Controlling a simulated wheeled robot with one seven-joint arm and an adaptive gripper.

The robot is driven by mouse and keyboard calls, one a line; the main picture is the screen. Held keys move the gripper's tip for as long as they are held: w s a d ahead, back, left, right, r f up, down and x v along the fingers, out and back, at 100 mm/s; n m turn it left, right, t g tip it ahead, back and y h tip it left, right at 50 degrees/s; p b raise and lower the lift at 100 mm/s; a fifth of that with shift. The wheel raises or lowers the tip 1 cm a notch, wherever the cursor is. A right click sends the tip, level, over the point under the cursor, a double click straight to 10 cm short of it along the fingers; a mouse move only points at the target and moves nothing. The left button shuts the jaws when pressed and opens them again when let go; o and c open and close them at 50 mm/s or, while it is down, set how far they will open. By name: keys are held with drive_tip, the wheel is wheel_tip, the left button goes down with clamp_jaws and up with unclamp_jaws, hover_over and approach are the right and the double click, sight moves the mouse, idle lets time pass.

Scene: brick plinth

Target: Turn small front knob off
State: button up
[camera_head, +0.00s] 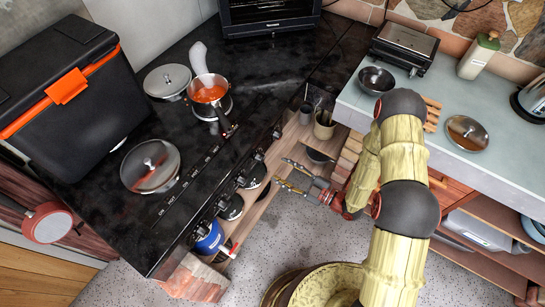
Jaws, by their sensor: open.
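The black cooktop (110,220) has a row of several dark knobs along its right-hand edge. One knob (241,181) is near the middle of the row, one (222,204) is lower down, and another (258,155) is higher up. I cannot tell their turned positions or which one is the small front knob. My gripper (281,172) is open and empty, with its two fingers pointing left toward the knob row. It appears apart from the knobs. A small saucepan (209,95) with orange-red contents stands on a burner toward the back.
Glass lids lie on the cooktop, one (150,166) in front and one (167,81) behind. A black box with orange trim (75,110) stands left. A wooden shelf (262,200) below the knobs holds pots and a blue mug (209,240). A grey counter (410,120) is right.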

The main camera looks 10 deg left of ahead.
sight(263, 159)
drive_tip(key=shift+m, duration=0.6)
drive_tip(key=shift+r+b+x, duration=0.2)
drive_tip(key=shift+b+x, duration=0.55)
drive_tip(key=shift+x, duration=3.15)
drive_tip(key=shift+s, duration=0.1)
drive_tip(key=shift+c, duration=0.3)
drive_tip(key=c, duration=1.1)
